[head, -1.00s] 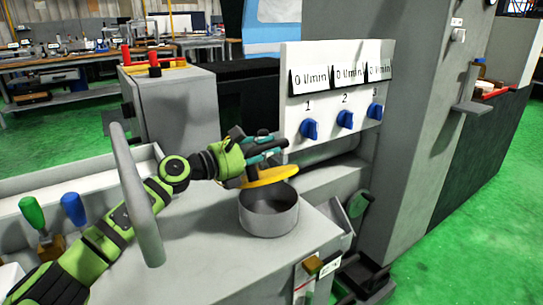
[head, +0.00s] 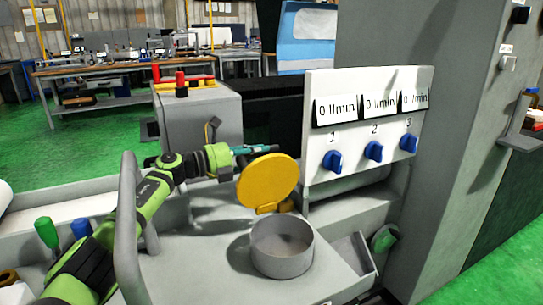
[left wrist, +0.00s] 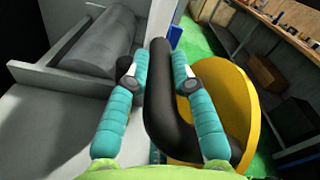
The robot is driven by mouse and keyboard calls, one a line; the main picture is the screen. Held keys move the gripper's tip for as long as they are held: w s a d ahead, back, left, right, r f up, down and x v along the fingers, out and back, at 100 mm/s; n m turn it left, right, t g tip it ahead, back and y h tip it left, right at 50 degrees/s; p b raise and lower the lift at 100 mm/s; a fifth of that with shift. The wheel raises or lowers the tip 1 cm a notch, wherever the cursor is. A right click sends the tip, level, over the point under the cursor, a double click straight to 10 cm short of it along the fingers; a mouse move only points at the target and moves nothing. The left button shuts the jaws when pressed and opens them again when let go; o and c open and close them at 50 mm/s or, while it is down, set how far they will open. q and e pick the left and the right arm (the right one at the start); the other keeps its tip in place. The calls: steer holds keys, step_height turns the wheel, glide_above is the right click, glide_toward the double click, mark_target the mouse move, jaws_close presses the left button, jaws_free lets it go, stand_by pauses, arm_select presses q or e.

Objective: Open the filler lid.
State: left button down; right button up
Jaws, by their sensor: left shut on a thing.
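The yellow filler lid (head: 268,183) stands steeply tilted above the rear of the round grey filler cup (head: 282,262), joined at a yellow hinge. The cup's mouth is uncovered. My left gripper (head: 250,158) is behind the lid, partly hidden by it. In the left wrist view the lid (left wrist: 232,110) is at the right, with its black handle (left wrist: 160,100) between the teal fingers of my left gripper (left wrist: 160,62). The gripper is shut on this handle. My right gripper is not in view.
A white panel with blue knobs (head: 373,151) stands right of the lid. A grey curved handrail (head: 128,220) rises at the left, by my left arm. Green (head: 47,233) and blue (head: 81,229) levers stand at the far left. The grey top around the cup is clear.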

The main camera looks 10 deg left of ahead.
arm_select(q)
steer(key=shift+w+a+n+b, duration=0.45)
steer(key=shift+w+a+n, duration=0.1)
steer(key=shift+w+n, duration=0.25)
steer(key=c, duration=1)
jaws_free()
steer(key=shift+c, duration=0.2)
steer(key=shift+f, duration=0.1)
steer(key=shift+a+f, duration=0.15)
